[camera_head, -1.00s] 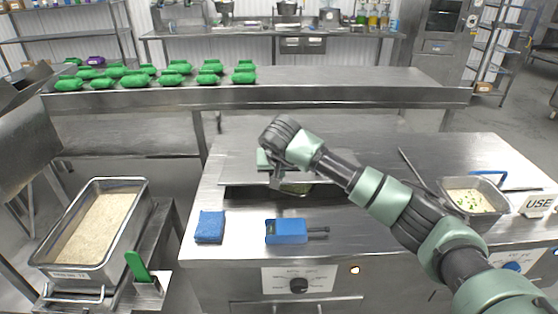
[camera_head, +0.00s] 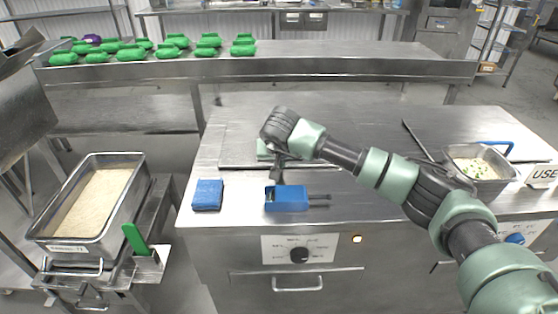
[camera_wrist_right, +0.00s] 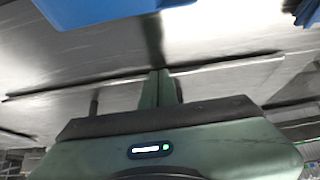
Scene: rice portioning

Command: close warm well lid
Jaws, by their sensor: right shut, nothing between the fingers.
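The warm well lid (camera_head: 236,148) is a flat steel plate on the middle counter. It lies level, and no open gap shows under its front edge. My right gripper (camera_head: 276,178) points down at the lid's front edge, just behind the blue box. Its fingers are shut and empty; they also show pressed together in the right wrist view (camera_wrist_right: 160,84), close to a long steel edge. I cannot tell whether they touch the lid. My right forearm hides part of the lid's right side. My left gripper is out of view.
A blue box with a dark handle (camera_head: 288,199) and a blue sponge (camera_head: 207,195) sit at the counter's front. A rice pan (camera_head: 137,171) stands left. Green packs (camera_head: 130,53) line the back shelf.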

